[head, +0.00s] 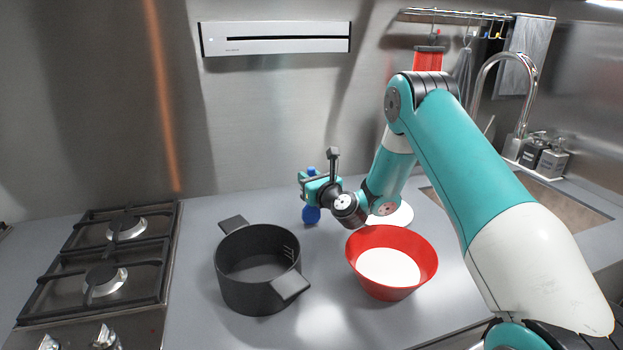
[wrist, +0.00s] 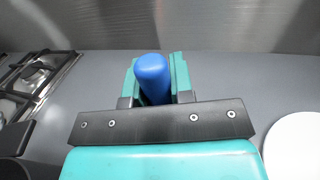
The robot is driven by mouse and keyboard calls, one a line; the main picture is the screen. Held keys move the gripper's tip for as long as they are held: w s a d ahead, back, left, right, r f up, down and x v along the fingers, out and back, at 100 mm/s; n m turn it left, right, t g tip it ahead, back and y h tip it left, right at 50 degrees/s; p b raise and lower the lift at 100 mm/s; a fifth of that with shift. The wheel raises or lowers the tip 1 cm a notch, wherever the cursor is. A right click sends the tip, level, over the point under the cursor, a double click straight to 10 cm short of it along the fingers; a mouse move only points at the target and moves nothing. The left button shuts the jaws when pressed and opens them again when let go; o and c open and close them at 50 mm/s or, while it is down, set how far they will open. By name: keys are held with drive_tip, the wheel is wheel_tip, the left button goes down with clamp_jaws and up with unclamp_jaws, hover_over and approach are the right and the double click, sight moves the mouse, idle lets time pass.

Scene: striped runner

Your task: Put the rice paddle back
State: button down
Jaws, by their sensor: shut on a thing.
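The blue rice paddle (head: 311,214) is held by my gripper (head: 313,187) behind the black pot and the red bowl. Its handle top shows above the jaws and its wide end below them, so it looks roughly upright. In the wrist view the rounded blue handle end of the rice paddle (wrist: 153,75) sits between the teal fingers of my gripper (wrist: 154,88), which are shut on it. Whether its lower end touches the counter, I cannot tell.
A black pot (head: 258,295) with two handles stands at centre. A red bowl (head: 380,288) with white contents is right of it. A white round plate (head: 402,215) lies behind the bowl. A gas hob (head: 105,262) is at left, a sink (head: 570,200) at right.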

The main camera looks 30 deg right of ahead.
drive_tip(key=c, duration=1)
unclamp_jaws()
drive_tip(key=shift+f, duration=0.15)
drive_tip(key=s+b, duration=0.6)
drive_tip(key=s, duration=0.1)
drive_tip(key=s+a+r+n+g+y, duration=0.3)
drive_tip(key=s+a+n, duration=0.1)
drive_tip(key=a+n, duration=0.35)
drive_tip(key=s+a+r+n+g+y, duration=0.2)
drive_tip(key=s+a+n+g+y, duration=0.15)
drive_tip(key=a+n, duration=0.4)
drive_tip(key=s+a+r+n+g+y, duration=0.3)
drive_tip(key=s+a+n+y, duration=0.1)
drive_tip(key=a+n, duration=0.35)
drive_tip(key=s+a+n+g+h, duration=0.25)
drive_tip(key=s+n+g, duration=0.25)
drive_tip(key=s+n, duration=0.6)
drive_tip(key=s+d+f+n+g+h, duration=0.1)
drive_tip(key=s+d+n+g+h, duration=0.2)
drive_tip(key=s+n, duration=0.6)
drive_tip(key=s+d+h, duration=0.1)
drive_tip(key=s+d, duration=0.1)
drive_tip(key=s, duration=0.2)
drive_tip(key=shift+s+f+h, duration=0.15)
drive_tip(key=shift+s+h, duration=0.1)
drive_tip(key=shift+h, duration=0.15)
